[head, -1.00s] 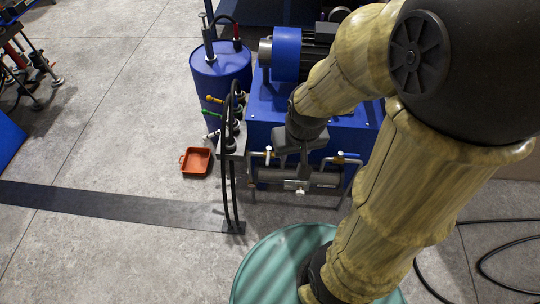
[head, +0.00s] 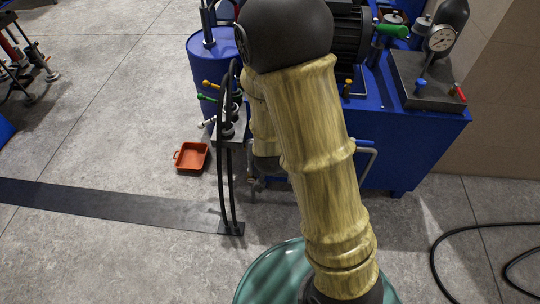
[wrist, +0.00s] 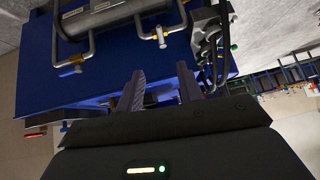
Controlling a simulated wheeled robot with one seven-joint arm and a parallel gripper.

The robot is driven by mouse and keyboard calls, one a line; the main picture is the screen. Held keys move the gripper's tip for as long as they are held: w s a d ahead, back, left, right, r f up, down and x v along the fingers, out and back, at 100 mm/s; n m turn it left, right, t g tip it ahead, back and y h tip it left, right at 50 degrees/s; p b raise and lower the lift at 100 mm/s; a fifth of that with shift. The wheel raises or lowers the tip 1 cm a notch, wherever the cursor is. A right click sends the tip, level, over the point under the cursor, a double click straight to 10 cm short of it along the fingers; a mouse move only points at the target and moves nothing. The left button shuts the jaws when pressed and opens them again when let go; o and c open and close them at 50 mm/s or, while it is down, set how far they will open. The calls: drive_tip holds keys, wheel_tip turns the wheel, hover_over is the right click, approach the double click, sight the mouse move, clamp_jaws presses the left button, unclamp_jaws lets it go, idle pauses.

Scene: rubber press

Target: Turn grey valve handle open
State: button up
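The fingers are in front of the blue press bench, apart from the valve block. In the head view my arm hides the gripper.
Black hoses (head: 230,185) run from the block to a floor plate. A blue drum (head: 212,68) stands behind it, and an orange tray (head: 192,157) lies on the floor. A metal cylinder with pipes (wrist: 105,16) is fixed to the blue bench (wrist: 80,95).

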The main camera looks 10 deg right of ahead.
wheel_tip(320, 180, down, 19)
drive_tip(key=w+a+n+t+h+b, duration=0.1)
drive_tip(key=t+h+b, duration=0.3)
drive_tip(key=t+b, duration=0.5)
drive_tip(key=n+b, duration=0.1)
drive_tip(key=b, duration=0.8)
drive_tip(key=shift+w+a+f, duration=0.2)
drive_tip(key=shift+w+a, duration=0.05)
drive_tip(key=shift+w, duration=0.15)
drive_tip(key=shift+f+b, duration=0.1)
drive_tip(key=shift+b, duration=0.25)
drive_tip(key=b+x, duration=0.7)
drive_tip(key=x, duration=1)
drive_tip(key=shift+w, duration=0.25)
clamp_jaws()
